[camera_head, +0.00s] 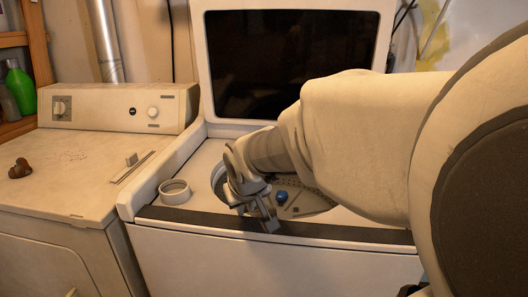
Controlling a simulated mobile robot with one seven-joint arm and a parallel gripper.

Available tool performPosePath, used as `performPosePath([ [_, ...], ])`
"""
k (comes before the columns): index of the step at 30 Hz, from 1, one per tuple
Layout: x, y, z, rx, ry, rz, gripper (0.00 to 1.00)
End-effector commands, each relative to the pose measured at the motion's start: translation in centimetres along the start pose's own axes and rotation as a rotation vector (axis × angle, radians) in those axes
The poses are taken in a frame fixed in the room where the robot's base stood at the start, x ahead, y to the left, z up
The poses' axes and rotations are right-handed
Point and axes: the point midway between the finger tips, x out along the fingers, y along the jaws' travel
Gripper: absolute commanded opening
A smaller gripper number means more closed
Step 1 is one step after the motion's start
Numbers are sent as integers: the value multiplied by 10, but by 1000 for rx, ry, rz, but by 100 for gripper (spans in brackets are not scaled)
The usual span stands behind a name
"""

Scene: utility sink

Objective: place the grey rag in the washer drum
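The washer (275,262) stands in the middle with its lid (290,62) raised. Its round drum opening (318,203) shows in the top, partly hidden by my arm. A blue knob-like part (281,197) shows inside the opening. My gripper (267,217) points down at the front left of the opening, near the dark front edge. The gripper is small and grey here, and its finger gap is unclear. I cannot pick out the grey rag; it may be hidden by my arm or blend with the gripper.
A white ring-shaped cup (175,191) sits on the washer's left top corner. The dryer (75,185) on the left holds a brown lump (19,169). A green bottle (20,88) stands on a wooden shelf (37,42). My arm covers the right side.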

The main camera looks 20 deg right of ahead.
Motion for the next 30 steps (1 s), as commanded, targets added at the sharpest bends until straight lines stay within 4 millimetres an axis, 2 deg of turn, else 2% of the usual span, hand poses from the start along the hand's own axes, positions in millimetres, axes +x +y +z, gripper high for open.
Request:
performPosePath([
  [1,-122,0,37,26,140,-1,49],
  [2,-123,-6,52,26,109,-20,42],
  [3,-124,-14,70,26,72,-45,42],
  [6,-126,-30,108,20,-6,-100,42],
  [9,-127,-40,132,16,-55,-137,42],
  [10,-128,-42,136,17,-66,-144,54],
  [11,-128,-43,139,16,-72,-149,60],
  [23,-130,-43,140,21,-81,-155,60],
  [30,-154,-39,125,22,-80,-155,60],
])
